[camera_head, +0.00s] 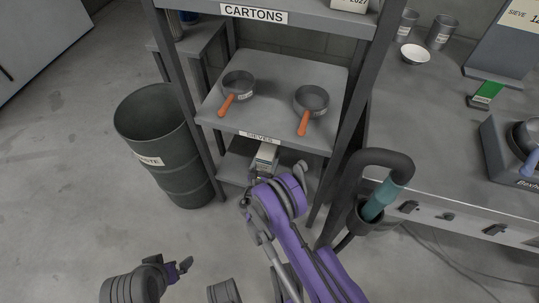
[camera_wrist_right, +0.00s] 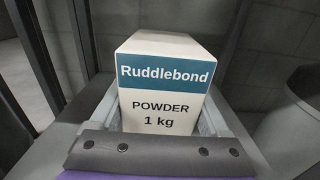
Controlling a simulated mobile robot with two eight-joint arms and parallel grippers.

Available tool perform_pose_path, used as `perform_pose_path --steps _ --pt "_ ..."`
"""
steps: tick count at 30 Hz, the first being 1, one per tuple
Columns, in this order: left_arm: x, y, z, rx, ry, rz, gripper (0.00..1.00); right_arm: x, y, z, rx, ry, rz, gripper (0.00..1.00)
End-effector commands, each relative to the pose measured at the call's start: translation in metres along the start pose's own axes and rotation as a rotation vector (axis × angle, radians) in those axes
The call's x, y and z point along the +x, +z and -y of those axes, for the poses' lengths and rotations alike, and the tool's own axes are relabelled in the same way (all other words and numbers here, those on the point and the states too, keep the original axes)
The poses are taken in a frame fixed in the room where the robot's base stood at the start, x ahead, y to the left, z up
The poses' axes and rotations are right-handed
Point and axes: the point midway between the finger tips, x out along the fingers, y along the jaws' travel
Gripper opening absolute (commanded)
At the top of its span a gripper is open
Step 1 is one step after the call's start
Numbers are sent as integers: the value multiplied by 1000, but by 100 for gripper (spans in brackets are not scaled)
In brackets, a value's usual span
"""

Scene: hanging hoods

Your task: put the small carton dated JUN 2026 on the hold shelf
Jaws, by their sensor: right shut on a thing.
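My right gripper (camera_head: 263,170) is shut on a white carton with a blue band (camera_wrist_right: 165,85). In the right wrist view the carton reads "Ruddlebond POWDER 1 kg", and a finger shows on each side of it. In the head view the carton (camera_head: 265,155) is small and in front of the rack's lower shelf, below the SIEVES label. I cannot read a date on it. My left gripper (camera_head: 182,267) is at the bottom left over the floor, and its jaws are too unclear to judge. I see no label reading hold.
The SIEVES shelf (camera_head: 270,71) bears two grey sieves with orange handles. Above is the CARTONS shelf (camera_head: 313,20), with a carton (camera_head: 349,4) marked 2027. A waste bin (camera_head: 160,180) stands left. A bench (camera_head: 440,170) with a holstered tool (camera_head: 381,197) stands right.

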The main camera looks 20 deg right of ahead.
Motion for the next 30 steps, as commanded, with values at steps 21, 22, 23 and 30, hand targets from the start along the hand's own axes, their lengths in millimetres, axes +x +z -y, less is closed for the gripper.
perform_pose_path --steps 21,22,23,30 --pt "14 2 0 0 0 -1 100 0 -66 0 -2 -1 2 0" --pt "14 2 0 0 0 -1 100 0 -66 0 -2 -1 2 0" --pt "13 2 0 0 0 -1 100 0 -66 0 -2 -1 2 0" --pt "13 2 0 0 0 -1 100 0 -68 0 -2 -1 2 0"
